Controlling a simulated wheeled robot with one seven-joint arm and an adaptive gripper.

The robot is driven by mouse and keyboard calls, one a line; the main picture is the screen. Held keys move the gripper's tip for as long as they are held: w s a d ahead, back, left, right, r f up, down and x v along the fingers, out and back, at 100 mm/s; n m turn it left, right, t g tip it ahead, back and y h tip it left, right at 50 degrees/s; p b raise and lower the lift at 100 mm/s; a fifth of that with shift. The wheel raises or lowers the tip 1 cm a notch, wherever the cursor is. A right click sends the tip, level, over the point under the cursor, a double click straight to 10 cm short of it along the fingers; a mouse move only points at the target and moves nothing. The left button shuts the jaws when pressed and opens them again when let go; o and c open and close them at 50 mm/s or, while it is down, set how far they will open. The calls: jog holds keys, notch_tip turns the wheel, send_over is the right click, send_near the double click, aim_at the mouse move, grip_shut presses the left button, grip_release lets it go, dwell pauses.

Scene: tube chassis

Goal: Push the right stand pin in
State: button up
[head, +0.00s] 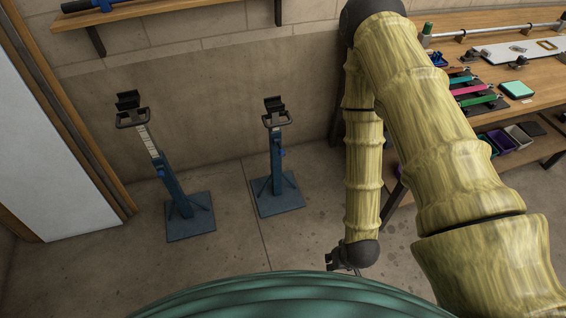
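Two blue stands with square base plates and black cradles on top stand on the floor. The right stand (276,160) is upright near the wall, with a small blue pin (283,152) on the right side of its post. How far the pin is in is too small to tell. The left stand (172,180) has a pale marked upper post and a blue knob (161,173) on its left side. My gripper (345,268) hangs low at the end of my arm, right of and nearer than the right stand, clear of it. Its fingers are mostly hidden.
A wooden workbench (540,75) with tools, coloured bars and a lower shelf (530,155) of bins stands at the right. A wall shelf (150,10) is at the top left. A white door panel (50,150) is at the left. Floor between stands and gripper is clear.

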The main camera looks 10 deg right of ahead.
jog(key=w+a+f+t+b, duration=0.2)
jog(key=w+f+t+b, duration=0.2)
jog(key=w+b, duration=0.5)
jog(key=w+a+f+t+b, duration=0.1)
jog(key=w+f+t+b, duration=0.4)
jog(key=w, duration=0.7)
jog(key=m+t+y+b, duration=0.1)
jog(key=t+y+b, duration=0.4)
jog(key=b, duration=1.6)
send_near(283, 155)
jog(key=w+a+b, duration=0.1)
jog(key=w, duration=0.2)
jog(key=w+a+t+h+b, duration=0.1)
jog(key=w, duration=0.2)
jog(key=w+a+f+h+b, duration=0.1)
jog(key=w, duration=0.2)
jog(key=shift+t, duration=0.3)
grip_shut()
